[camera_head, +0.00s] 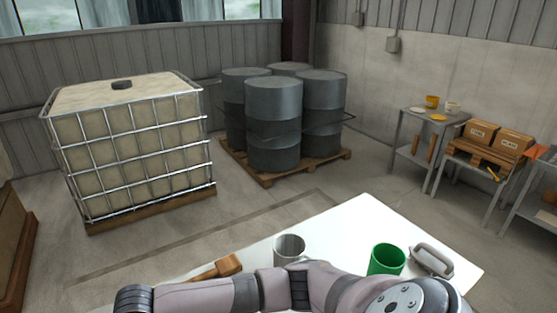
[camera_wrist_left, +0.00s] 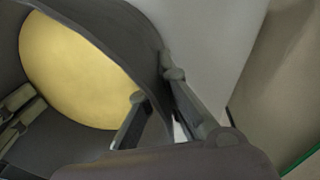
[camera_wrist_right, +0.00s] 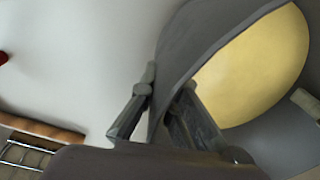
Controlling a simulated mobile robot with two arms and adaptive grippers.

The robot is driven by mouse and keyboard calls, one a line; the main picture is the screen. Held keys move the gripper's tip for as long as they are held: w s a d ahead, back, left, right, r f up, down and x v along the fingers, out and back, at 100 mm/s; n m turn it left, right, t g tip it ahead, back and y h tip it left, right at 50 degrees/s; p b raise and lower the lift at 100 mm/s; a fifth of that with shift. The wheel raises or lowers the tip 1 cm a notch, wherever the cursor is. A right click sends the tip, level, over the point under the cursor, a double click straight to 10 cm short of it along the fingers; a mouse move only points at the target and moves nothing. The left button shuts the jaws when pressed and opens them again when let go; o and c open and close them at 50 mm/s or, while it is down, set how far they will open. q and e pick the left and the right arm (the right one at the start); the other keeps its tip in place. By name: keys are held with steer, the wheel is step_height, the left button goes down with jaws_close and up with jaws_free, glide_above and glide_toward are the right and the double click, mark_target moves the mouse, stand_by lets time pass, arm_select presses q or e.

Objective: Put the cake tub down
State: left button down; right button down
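The cake tub (camera_wrist_left: 108,28) is a dark grey round tub with a flat yellow mass (camera_wrist_left: 75,70) inside. It also shows in the right wrist view (camera_wrist_right: 215,28). My left gripper (camera_wrist_left: 157,87) has one finger inside and one outside the tub's wall, shut on it. My right gripper (camera_wrist_right: 168,84) is shut on the wall the same way at another side. The tub and both grippers are out of sight in the head view. A white table top (camera_head: 350,225) lies beyond; I cannot tell whether the tub touches it.
On the table stand a grey mug (camera_head: 290,247), a green cup (camera_head: 386,259), a grey handled object (camera_head: 432,259) and a wooden mallet (camera_head: 228,264). A caged tank (camera_head: 130,155), drums (camera_head: 274,125) on a pallet and side tables (camera_head: 411,150) stand beyond. Open floor lies between.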

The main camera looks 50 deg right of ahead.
arm_select(q)
steer(key=shift+w+f+b, duration=0.1)
steer(key=shift+f+b, duration=0.3)
steer(key=shift+f, duration=0.1)
arm_select(e)
steer(key=shift+w+f, duration=0.1)
steer(key=shift+f, duration=0.35)
arm_select(q)
steer(key=c, duration=1.8)
jaws_free()
steer(key=shift+s, duration=0.2)
steer(key=shift+c, duration=0.2)
arm_select(e)
steer(key=c, duration=1.8)
jaws_free()
steer(key=shift+s, duration=0.2)
steer(key=shift+c, duration=0.2)
arm_select(q)
steer(key=shift+o, duration=0.2)
arm_select(e)
steer(key=shift+o, duration=0.2)
arm_select(q)
steer(key=shift+w, duration=0.1)
arm_select(e)
steer(key=shift+w, duration=0.1)
